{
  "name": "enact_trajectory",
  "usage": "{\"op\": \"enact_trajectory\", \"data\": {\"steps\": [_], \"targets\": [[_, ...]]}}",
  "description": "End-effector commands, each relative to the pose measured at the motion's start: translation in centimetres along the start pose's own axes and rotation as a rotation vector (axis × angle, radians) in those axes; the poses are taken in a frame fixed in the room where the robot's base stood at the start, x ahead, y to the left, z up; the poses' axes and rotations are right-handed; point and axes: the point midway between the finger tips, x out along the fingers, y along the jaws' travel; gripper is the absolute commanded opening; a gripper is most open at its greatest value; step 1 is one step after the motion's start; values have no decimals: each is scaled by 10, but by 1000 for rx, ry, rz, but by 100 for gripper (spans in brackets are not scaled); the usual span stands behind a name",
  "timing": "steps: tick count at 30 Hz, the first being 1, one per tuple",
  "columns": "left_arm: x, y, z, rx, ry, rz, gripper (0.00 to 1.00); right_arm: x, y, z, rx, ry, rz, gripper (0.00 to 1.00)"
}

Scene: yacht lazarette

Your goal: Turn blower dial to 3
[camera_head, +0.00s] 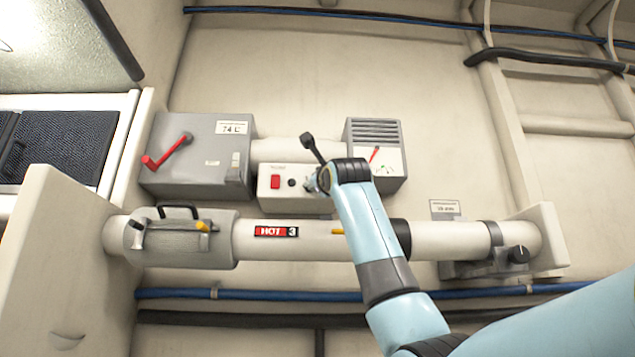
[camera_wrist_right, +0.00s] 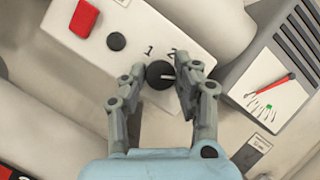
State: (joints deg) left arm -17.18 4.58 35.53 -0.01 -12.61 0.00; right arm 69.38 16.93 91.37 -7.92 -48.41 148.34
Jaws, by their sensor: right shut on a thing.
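The blower dial (camera_wrist_right: 158,75) is a round black knob on the white control box, with the marks 1 and 2 printed above it. A pale line on the dial points right in the wrist view. No 3 shows beside the dial; the right finger covers that side. My right gripper (camera_wrist_right: 160,88) is shut on the dial, one finger on each side. In the head view my right gripper (camera_head: 318,182) is at the right end of the control box (camera_head: 277,200) and mostly hides the dial. My left gripper is not in view.
A red switch (camera_head: 275,182) and a small black knob (camera_head: 292,182) sit left of the dial. A grey gauge box (camera_head: 391,168) stands close right. A grey box with a red lever (camera_head: 168,151) is left. A white pipe marked HOT 3 (camera_head: 315,232) runs below.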

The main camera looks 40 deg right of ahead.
Motion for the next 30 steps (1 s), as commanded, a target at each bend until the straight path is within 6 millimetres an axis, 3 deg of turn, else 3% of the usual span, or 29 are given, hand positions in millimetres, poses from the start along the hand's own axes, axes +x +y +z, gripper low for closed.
{"op": "enact_trajectory", "data": {"steps": [5,6,10,21,26,30], "targets": [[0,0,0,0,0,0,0,0,4,-4,0,8,9,0],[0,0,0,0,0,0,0,0,4,-4,0,8,9,35],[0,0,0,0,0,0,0,0,3,-3,0,6,6,52],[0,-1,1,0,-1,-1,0,-6,1,-1,-2,2,2,53],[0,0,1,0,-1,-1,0,-31,2,-1,-3,1,2,53],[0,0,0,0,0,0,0,-64,2,-2,-2,1,2,53]]}}
